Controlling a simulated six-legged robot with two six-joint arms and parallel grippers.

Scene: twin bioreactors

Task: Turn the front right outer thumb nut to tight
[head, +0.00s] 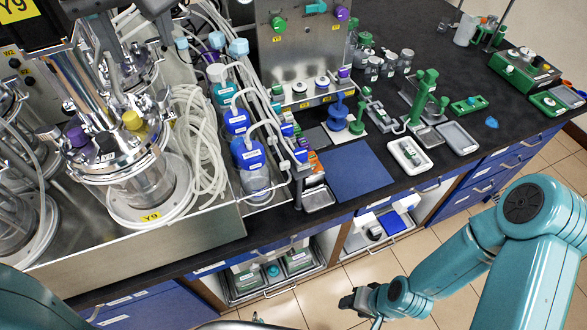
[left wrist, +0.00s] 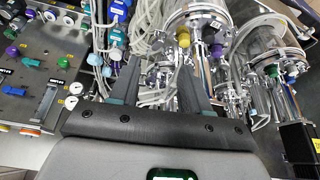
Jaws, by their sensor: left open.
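The bioreactor (head: 148,188) with a steel head plate stands in the metal tray and bears a yellow Y9 label. Its head carries a yellow cap (head: 133,120) and a purple cap (head: 77,137); the yellow cap also shows in the left wrist view (left wrist: 183,38). Small metal fittings sit around the plate's rim; I cannot tell which is the front right outer thumb nut, or its setting. My left gripper (head: 132,45) is open above the reactor's far side, with its dark fingers also in the left wrist view (left wrist: 145,50). My right gripper (head: 358,301) hangs before the bench, its jaws unclear.
A second bioreactor (head: 20,215) stands at the left. Coiled clear tubing (head: 205,140) and blue-capped bottles (head: 248,153) crowd the right side. A steel panel (head: 300,50) with coloured knobs rises behind. The blue mat (head: 350,172) is clear.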

